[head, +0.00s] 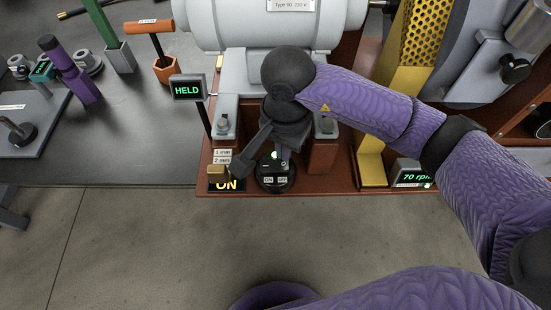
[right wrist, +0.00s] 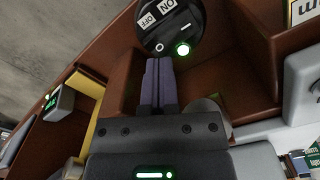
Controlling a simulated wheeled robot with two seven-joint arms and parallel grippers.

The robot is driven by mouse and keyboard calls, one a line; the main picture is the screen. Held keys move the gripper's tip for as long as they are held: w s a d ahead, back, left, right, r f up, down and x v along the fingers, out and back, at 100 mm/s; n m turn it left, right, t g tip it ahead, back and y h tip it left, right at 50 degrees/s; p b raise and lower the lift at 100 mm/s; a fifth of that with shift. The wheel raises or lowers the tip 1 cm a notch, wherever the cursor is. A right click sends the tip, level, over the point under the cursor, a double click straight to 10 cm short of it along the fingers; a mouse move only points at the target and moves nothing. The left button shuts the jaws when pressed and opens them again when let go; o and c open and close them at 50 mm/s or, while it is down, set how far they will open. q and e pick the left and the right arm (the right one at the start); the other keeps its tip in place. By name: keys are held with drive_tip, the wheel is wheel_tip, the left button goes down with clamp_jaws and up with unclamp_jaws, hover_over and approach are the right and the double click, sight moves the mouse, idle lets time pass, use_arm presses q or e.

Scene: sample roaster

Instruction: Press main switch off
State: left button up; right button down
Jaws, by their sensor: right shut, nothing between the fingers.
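The main switch is a round black unit with ON and OFF labels (head: 270,182) at the front edge of the red-brown base. It also shows at the top of the right wrist view (right wrist: 166,22), with I and O marks and a lit green lamp. My right gripper (head: 285,157) is shut and empty, pointing down at the switch. In the right wrist view its purple fingertips (right wrist: 158,62) are together, close to the O mark; I cannot tell whether they touch. My left gripper is not in view.
The grey motor (head: 225,22) stands behind the switch. A HELD display (head: 189,87) and a 70 rpm display (head: 411,174) flank the area. Floor in front is clear.

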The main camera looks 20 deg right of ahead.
sight(284, 164)
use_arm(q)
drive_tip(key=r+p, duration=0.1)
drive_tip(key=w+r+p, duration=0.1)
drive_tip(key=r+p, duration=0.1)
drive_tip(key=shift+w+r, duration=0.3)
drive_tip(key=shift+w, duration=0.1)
use_arm(e)
wheel_tip(284, 164, up, 6)
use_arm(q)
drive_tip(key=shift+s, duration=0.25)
use_arm(e)
drive_tip(key=shift+r, duration=0.1)
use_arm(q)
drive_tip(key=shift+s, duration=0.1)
